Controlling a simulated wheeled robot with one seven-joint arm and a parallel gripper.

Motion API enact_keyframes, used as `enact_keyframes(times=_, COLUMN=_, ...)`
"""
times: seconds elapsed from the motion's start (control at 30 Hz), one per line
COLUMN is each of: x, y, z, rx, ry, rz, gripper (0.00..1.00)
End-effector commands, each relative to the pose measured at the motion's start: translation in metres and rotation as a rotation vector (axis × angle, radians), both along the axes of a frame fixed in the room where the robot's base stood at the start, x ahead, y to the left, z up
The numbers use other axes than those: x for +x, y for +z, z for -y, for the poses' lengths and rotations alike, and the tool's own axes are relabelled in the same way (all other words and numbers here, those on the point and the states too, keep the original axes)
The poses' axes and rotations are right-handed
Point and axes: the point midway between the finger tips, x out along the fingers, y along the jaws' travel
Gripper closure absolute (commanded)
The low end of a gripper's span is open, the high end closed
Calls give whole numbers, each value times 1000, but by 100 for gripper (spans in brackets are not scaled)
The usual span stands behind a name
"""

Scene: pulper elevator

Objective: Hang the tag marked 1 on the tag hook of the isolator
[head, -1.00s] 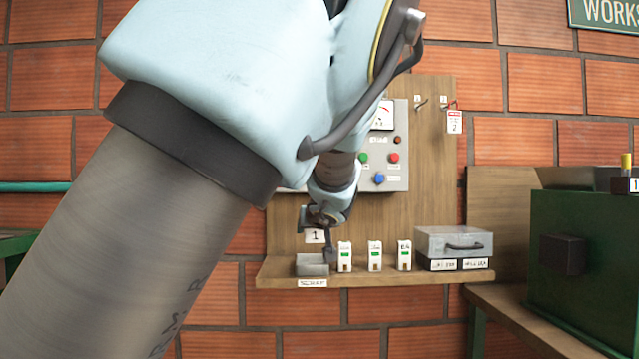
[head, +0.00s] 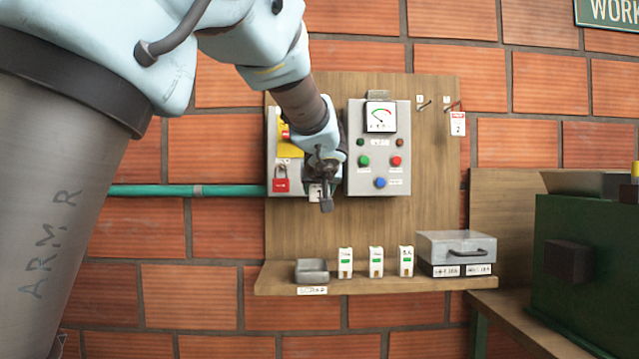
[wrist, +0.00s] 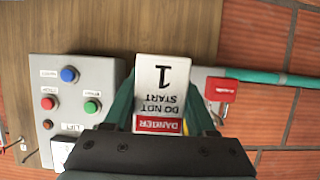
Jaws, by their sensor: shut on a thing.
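My gripper (head: 326,187) is shut on the tag marked 1 (head: 315,193), raised in front of the board between the isolator and the control box. In the wrist view the tag (wrist: 160,85) is between my green fingers (wrist: 162,110), its "1" and "DANGER DO NOT START" upside down. The isolator (head: 271,150) is a grey box with a red and yellow switch (head: 285,133) and a red padlock (head: 281,180) low on it. The padlock also shows in the wrist view (wrist: 221,90). My gripper and arm cover the isolator's right side. I cannot make out its tag hook.
The control box (head: 367,165) with buttons and a gauge is close right of my gripper. Two board hooks are at upper right: one empty (head: 424,105), one with tag 2 (head: 457,124). The shelf below holds a tray (head: 311,276), several small white blocks and a lidded box (head: 455,246).

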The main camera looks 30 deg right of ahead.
Motion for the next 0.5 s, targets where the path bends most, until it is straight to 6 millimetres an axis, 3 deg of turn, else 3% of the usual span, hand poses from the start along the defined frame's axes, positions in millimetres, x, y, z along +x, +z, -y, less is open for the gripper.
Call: enact_keyframes(times=0.5, x=27, y=0, z=13, rx=2, ry=0, rz=2, gripper=97)
